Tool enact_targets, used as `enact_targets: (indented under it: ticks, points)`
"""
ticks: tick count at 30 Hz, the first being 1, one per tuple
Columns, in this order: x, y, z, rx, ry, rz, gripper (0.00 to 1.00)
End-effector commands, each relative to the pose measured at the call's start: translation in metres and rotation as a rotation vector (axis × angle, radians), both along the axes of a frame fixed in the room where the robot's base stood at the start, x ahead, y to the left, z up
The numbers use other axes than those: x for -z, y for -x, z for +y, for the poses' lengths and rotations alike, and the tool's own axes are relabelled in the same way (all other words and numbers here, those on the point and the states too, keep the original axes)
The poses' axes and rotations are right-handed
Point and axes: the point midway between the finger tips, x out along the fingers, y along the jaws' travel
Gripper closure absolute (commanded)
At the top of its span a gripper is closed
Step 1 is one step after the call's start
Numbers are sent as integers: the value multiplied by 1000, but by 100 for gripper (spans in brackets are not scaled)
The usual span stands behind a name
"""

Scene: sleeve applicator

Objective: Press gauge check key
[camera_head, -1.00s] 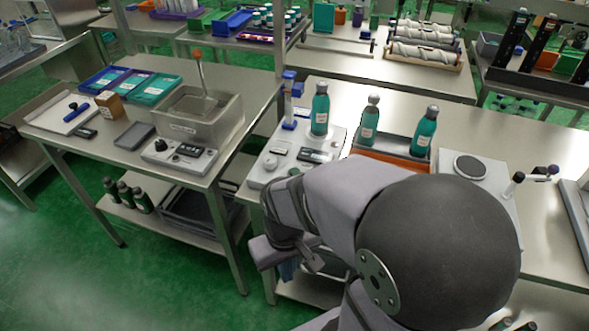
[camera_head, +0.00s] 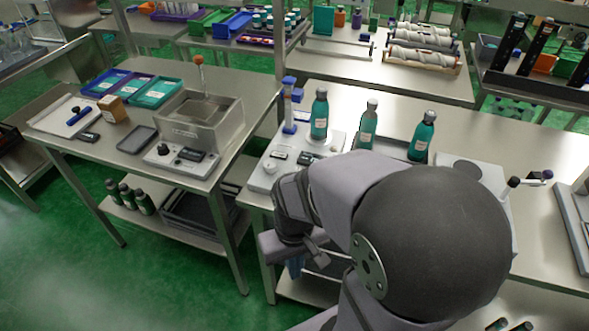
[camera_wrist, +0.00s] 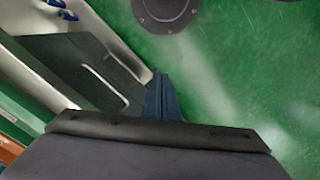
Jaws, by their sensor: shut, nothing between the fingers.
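A pale grey console (camera_head: 262,176) with a blue-topped post (camera_head: 289,105), a small dark display (camera_head: 307,158) and a round knob sits at the left end of the right bench. A green bottle (camera_head: 319,115) stands on it. I cannot make out which part is the gauge check key; my arm covers part of the console's front. My gripper (camera_head: 295,268) hangs low in front of the bench edge, below the console and apart from it. Its blue fingers (camera_wrist: 163,98) are shut and empty in the wrist view, with green floor beyond.
Two more green bottles (camera_head: 368,125) (camera_head: 423,136) stand right of the console. A flat grey unit (camera_head: 492,174) is partly behind my arm. A gap separates the benches.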

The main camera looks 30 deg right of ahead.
Motion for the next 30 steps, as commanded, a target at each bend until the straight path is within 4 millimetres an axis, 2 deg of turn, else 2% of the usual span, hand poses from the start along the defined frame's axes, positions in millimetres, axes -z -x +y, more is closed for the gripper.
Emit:
enact_targets:
  ticks: [1,10,14,17,23,30]
  points:
    - [-15,4,-7,33,-2,18,100]
    - [-54,33,-46,252,-34,161,100]
    - [-71,36,-56,396,-86,204,100]
    - [-84,30,-58,550,-153,222,100]
    - [-101,-13,-60,936,-340,198,100]
    - [-107,-91,-71,1287,-543,90,100]
